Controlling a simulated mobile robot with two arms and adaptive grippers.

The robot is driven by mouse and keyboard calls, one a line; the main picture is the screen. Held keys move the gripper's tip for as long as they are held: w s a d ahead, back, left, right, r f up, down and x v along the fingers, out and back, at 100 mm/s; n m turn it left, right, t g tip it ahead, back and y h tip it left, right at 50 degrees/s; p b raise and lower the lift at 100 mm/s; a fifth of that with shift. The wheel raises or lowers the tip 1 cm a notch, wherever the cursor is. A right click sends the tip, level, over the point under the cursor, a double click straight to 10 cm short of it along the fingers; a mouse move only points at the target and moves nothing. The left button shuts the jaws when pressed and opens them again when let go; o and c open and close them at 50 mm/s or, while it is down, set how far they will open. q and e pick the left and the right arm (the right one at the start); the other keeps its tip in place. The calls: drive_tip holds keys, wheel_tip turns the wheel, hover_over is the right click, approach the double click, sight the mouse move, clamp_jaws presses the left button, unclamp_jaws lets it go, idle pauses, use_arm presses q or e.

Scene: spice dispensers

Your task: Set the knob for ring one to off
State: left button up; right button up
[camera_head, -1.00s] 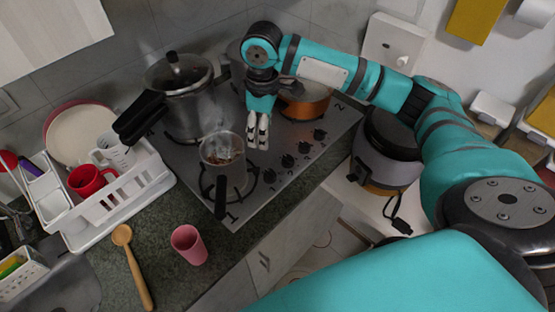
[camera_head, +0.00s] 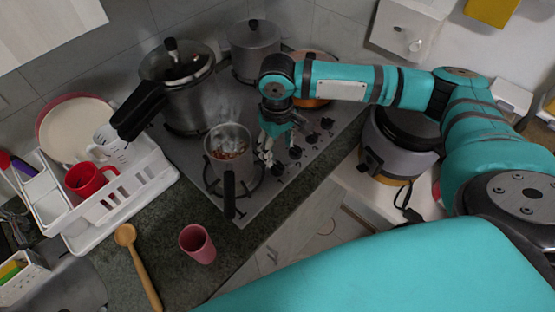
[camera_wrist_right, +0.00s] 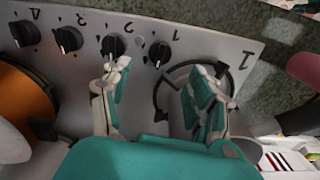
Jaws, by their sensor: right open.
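The hob (camera_head: 255,205) has a row of black knobs along its front edge. The knob for ring one (camera_head: 278,168) is the one nearest the big "1"; it also shows in the right wrist view (camera_wrist_right: 160,53). My right gripper (camera_head: 267,152) hangs over the hob just left of the knobs. In the right wrist view my right gripper (camera_wrist_right: 166,85) is open, fingers apart and empty. The ring-one knob appears between and beyond the fingertips, with no visible contact. The left fingertip partly overlaps the second knob (camera_wrist_right: 112,46). The ring-one knob's setting is unclear. My left gripper is not in view.
A steaming saucepan (camera_head: 228,145) stands on the front ring, close beside my right gripper. A pressure cooker (camera_head: 185,95), a grey pot (camera_head: 255,50) and an orange pan (camera_head: 312,102) stand behind.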

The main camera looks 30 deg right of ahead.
sight(277, 165)
wheel_tip(277, 165, down, 6)
drive_tip(key=shift+r+p, duration=0.1)
drive_tip(key=shift+p, duration=0.3)
drive_tip(key=shift+f, duration=0.7)
drive_tip(key=c, duration=1.2)
drive_tip(key=shift+o, duration=0.2)
drive_tip(key=shift+r+n+p, duration=0.2)
drive_tip(key=shift+n+p, duration=0.3)
drive_tip(key=shift+p, duration=0.2)
drive_tip(key=shift+f, duration=0.1)
use_arm(q)
drive_tip(key=r, duration=0.2)
drive_tip(key=shift+w+r, duration=0.35)
use_arm(e)
drive_tip(key=shift+f+n, duration=0.1)
drive_tip(key=shift+n, duration=0.2)
